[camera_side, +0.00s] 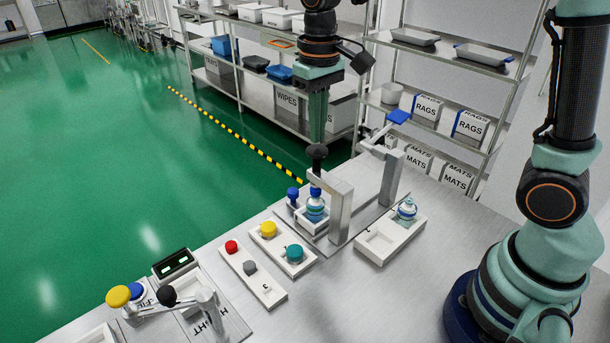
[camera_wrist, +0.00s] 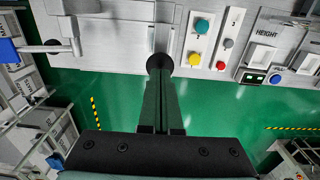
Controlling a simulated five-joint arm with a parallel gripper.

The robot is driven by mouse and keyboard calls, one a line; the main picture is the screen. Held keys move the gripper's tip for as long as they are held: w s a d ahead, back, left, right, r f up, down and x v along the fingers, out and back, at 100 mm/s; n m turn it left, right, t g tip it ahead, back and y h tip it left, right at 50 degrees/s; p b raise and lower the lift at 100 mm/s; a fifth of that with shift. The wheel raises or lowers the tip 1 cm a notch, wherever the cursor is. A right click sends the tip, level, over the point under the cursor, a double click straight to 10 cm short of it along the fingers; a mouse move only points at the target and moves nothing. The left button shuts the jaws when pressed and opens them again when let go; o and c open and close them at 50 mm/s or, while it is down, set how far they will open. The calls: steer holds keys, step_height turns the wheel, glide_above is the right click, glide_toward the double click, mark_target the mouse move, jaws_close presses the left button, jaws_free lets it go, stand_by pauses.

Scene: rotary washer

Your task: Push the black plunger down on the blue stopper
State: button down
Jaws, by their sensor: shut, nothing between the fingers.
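The black plunger (camera_side: 318,151) is a round knob on top of a metal press frame (camera_side: 341,205). The blue stopper (camera_side: 316,191) sits below it, on top of a bottle with blue-green bands (camera_side: 316,210) in a white holder. My gripper (camera_side: 317,143) points straight down with its fingers together, its tips right at the top of the black plunger; whether they touch I cannot tell. In the wrist view my gripper (camera_wrist: 161,72) is shut and empty, and its tips overlap the black knob (camera_wrist: 160,61). The stopper is not visible in the wrist view.
A lever with a blue handle (camera_side: 397,117) stands right of the press. A second bottle (camera_side: 407,209) sits in a white tray.

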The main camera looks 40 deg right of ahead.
steer(key=shift+f, duration=1.25)
steer(key=shift+r, duration=0.1)
stand_by(0.6)
step_height(320, 180, up, 9)
stand_by(1.1)
steer(key=shift+s, duration=0.1)
steer(key=s+d+f+t, duration=0.3)
steer(key=s+d+t, duration=0.2)
steer(key=s, duration=0.5)
steer(key=shift+s+d+f+t, duration=0.15)
steer(key=shift+d+t, duration=0.15)
steer(key=shift+d, duration=0.2)
